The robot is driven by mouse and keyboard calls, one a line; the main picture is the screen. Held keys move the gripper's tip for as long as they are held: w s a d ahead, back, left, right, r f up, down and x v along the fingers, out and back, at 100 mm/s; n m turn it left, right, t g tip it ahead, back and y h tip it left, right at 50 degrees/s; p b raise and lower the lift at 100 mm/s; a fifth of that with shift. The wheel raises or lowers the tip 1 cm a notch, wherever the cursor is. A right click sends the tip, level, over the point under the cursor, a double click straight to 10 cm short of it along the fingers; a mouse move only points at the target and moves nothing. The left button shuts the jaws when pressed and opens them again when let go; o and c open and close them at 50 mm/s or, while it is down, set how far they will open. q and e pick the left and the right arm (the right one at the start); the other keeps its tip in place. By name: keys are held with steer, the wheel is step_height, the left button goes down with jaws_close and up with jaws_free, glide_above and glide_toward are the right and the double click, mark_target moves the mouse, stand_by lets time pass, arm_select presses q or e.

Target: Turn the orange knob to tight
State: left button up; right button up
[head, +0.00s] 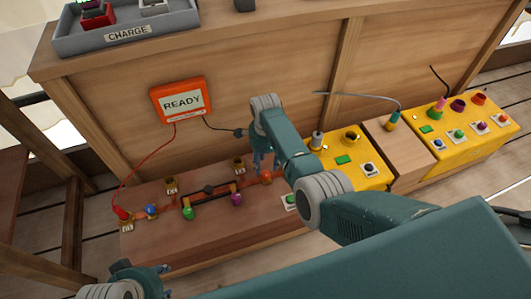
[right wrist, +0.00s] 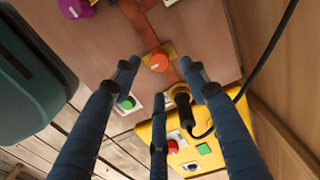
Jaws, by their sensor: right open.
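The orange knob (head: 267,178) sits at the right end of the row on the wooden bench, on a brownish strip. In the right wrist view the orange knob (right wrist: 158,61) shows a light pointer mark; no word for its setting is readable. My right gripper (head: 263,163) is just above and beside it in the head view. In the right wrist view its fingers (right wrist: 160,75) are spread apart, with the knob seen between and beyond the upper two, and nothing held. My left gripper (head: 145,272) is low at the left, partly cut off, its jaws unclear.
A green knob (right wrist: 127,102) and a black cabled plug (right wrist: 183,108) are close to the fingers. A magenta knob (head: 236,199) and other coloured knobs are to the left. A READY display (head: 182,100) hangs behind. Yellow boxes (head: 350,160) stand at right.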

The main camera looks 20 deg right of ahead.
mark_target(265, 173)
step_height(265, 173, up, 6)
steer(key=shift+f, duration=0.1)
stand_by(0.5)
